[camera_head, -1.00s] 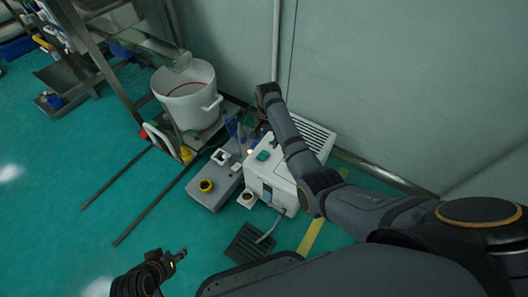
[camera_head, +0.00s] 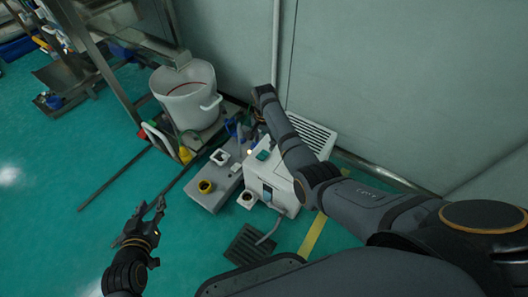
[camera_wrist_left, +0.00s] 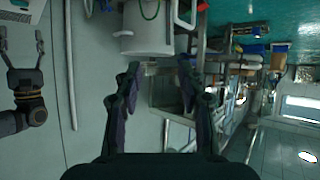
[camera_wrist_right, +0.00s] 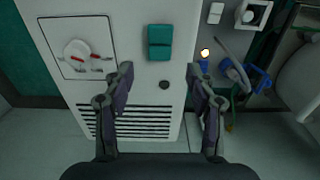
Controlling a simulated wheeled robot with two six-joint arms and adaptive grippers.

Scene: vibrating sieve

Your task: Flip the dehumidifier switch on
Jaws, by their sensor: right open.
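The dehumidifier is a white box (camera_head: 280,190) with a vent grille, standing near the wall in the head view. Its green switch (camera_head: 263,155) is on the upper face. In the right wrist view the green switch (camera_wrist_right: 160,42) shows beyond the fingertips of my right gripper (camera_wrist_right: 160,78), roughly centred between them. This gripper is open and empty; whether it touches the box cannot be told. The head view mostly hides it behind my arm. My left gripper (camera_head: 150,210) is open and empty above the floor at the left, away from the dehumidifier; its spread fingers (camera_wrist_left: 158,70) show in the left wrist view.
A dial (camera_wrist_right: 78,55) sits beside the switch. A grey unit with a yellow-rimmed port (camera_head: 206,186) stands left of the dehumidifier. A white pot (camera_head: 187,95) stands behind, near a metal frame. Open green floor is at left.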

